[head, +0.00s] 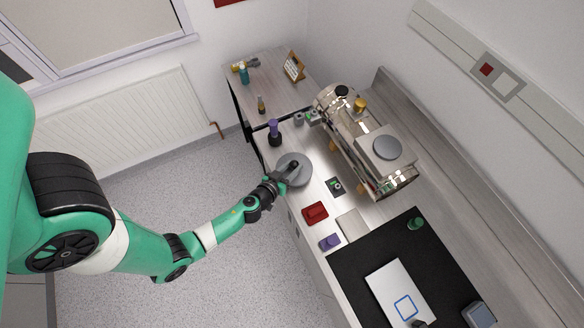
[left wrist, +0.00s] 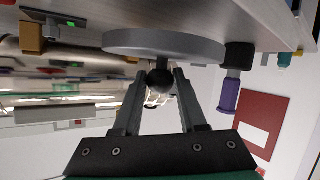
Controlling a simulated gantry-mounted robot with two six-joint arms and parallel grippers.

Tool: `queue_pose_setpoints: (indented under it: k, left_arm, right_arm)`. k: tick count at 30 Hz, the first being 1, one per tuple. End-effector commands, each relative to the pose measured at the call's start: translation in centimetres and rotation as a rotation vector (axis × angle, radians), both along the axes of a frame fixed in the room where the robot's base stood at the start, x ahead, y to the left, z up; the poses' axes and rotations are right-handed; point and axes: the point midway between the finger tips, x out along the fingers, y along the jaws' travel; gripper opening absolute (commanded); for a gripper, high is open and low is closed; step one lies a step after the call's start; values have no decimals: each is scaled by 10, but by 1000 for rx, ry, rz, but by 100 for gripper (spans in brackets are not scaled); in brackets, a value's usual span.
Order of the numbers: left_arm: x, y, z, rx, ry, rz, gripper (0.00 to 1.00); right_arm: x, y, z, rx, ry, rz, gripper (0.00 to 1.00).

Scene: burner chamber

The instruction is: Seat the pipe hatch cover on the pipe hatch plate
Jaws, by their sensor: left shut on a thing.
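The pipe hatch cover is a round grey disc (head: 290,161) at the left edge of the bench in the head view. In the left wrist view the disc (left wrist: 165,42) shows edge-on with a dark ball knob (left wrist: 160,80). My left gripper (head: 286,172) is shut on the knob, with one finger on each side of it in the left wrist view (left wrist: 160,84). I cannot tell whether the disc touches the bench. The pipe hatch plate appears to be the round grey plate (head: 388,147) on top of the metal chamber. My right gripper is not in view.
The metal burner chamber (head: 345,130) stands right of the cover. A purple-topped bottle (head: 274,130), a red block (head: 315,212), a purple block (head: 330,242) and a small dark item (head: 335,186) are nearby. A black mat (head: 350,270) lies at the lower right.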

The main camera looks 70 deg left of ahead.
Motion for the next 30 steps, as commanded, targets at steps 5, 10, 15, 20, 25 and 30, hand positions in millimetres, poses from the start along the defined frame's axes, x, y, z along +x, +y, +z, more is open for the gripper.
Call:
queue_pose_setpoints:
  k: [5,10,15,20,25,30]
  left_arm:
    - [-3,-42,52,0,-2,-14,0]
    - [-7,-80,68,0,-2,-16,0]
    - [-9,-111,84,0,-4,-14,0]
    - [-11,-124,102,0,8,1,0]
    - [-11,-132,104,0,7,2,0]
    - [-13,-138,103,0,3,0,0]
  right_arm:
    - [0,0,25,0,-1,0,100]
    - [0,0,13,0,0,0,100]
    - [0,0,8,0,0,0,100]
    - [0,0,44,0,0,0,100]
    - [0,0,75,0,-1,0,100]
    - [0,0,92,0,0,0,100]
